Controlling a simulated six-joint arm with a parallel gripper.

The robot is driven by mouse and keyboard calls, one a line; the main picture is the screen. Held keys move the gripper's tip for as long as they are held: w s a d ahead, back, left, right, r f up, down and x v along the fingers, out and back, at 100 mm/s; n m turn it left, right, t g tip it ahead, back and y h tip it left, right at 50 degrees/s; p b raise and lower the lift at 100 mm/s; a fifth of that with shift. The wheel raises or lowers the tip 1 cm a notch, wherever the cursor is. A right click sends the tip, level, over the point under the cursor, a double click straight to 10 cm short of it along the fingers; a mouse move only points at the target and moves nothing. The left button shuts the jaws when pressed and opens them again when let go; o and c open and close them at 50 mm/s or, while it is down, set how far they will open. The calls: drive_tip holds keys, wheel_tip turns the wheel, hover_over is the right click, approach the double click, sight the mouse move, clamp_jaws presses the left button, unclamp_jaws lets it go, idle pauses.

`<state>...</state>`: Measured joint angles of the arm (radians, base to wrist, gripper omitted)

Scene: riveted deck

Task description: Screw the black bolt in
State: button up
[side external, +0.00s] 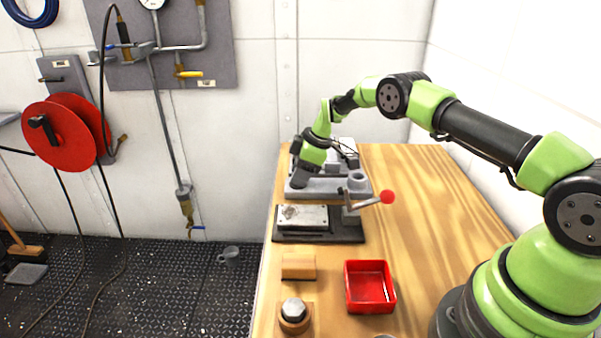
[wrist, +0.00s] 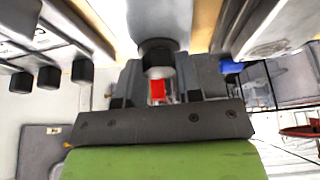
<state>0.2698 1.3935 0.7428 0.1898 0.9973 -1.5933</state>
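In the side view, my gripper (side external: 303,178) reaches down at the left edge of the grey fixture (side external: 328,186) at the back of the bench. In the wrist view, a black bolt-like cylinder (wrist: 157,52) with a greyish end sits at the tips of my gripper (wrist: 160,80), centred between the dark fingers. It adjoins a pale grey block (wrist: 160,18). The fingers are very close on both sides of it; I cannot tell whether they touch it. The bolt and its hole are hidden in the side view.
More black cylinders (wrist: 48,78) line the wrist view's left. A vise-like station with a red-knobbed lever (side external: 387,197) stands nearer. The bench's right side is clear.

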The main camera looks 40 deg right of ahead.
drive_tip(key=shift+m, duration=0.3)
drive_tip(key=shift+a+m+t+h, duration=0.15)
drive_tip(key=shift+m+h, duration=0.35)
drive_tip(key=shift+m, duration=0.85)
drive_tip(key=shift+m+t+h, duration=0.25)
drive_tip(key=shift+m+h, duration=0.25)
drive_tip(key=shift+m, duration=0.85)
drive_tip(key=o, duration=0.9)
drive_tip(key=shift+o, duration=0.2)
drive_tip(key=shift+s+r, duration=0.1)
drive_tip(key=shift+r, duration=0.05)
drive_tip(key=a+v, duration=0.1)
drive_tip(key=v, duration=0.8)
drive_tip(key=shift+s+d+r, duration=0.2)
drive_tip(key=shift+d+r, duration=0.1)
drive_tip(key=shift+d, duration=0.2)
